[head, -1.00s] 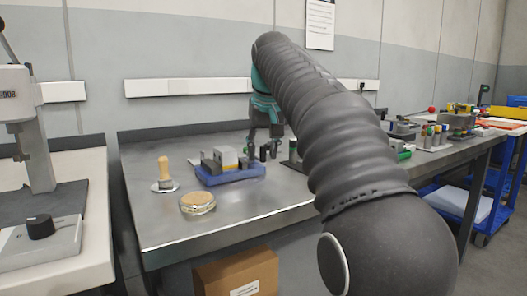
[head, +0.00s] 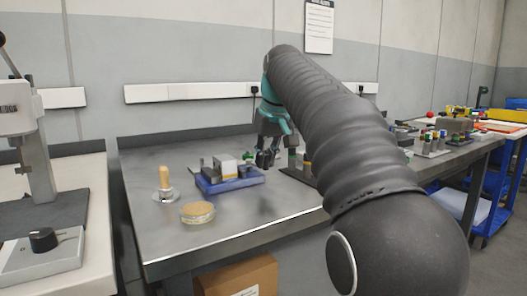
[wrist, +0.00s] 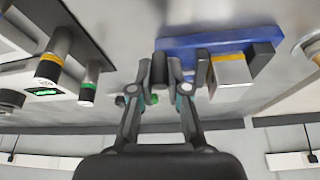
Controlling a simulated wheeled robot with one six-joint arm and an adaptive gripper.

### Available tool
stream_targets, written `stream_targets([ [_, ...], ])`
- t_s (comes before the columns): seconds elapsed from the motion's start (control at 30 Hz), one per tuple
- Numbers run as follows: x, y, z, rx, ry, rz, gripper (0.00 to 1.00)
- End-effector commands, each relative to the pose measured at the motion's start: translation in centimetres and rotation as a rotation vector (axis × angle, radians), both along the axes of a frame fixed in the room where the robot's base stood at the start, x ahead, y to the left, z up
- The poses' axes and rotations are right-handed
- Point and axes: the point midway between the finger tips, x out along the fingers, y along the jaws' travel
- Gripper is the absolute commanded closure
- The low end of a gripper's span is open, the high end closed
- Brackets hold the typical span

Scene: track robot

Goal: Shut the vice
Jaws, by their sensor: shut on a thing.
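The vice has a blue base (head: 232,184) and grey jaws, and sits on the steel bench in the head view. A pale block with a yellow band (head: 228,168) stands between its jaws. In the wrist view the blue base (wrist: 215,41) is at the top, with the banded block (wrist: 230,76) beside a dark jaw (wrist: 263,58). My gripper (head: 267,158) is at the right end of the vice.
In the wrist view, several dark cylinders with coloured bands, such as the green-banded one (wrist: 89,84), stand close beside my gripper. The bench front is clear.

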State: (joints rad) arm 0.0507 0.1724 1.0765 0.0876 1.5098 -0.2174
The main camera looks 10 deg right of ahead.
Motion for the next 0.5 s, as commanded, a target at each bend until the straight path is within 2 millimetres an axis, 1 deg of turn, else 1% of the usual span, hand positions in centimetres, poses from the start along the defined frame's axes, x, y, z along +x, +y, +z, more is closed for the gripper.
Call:
stream_targets([
  [0.03, 0.1, -0.4, 0.6, 0.001, 0.001, 0.034, 1.0],
  [0.07, 0.2, -0.5, 0.6, 0.001, 0.001, 0.06, 1.0],
  [0.5, 2.1, -2.4, 0.5, 0.001, 0.0, 0.477, 1.0],
])
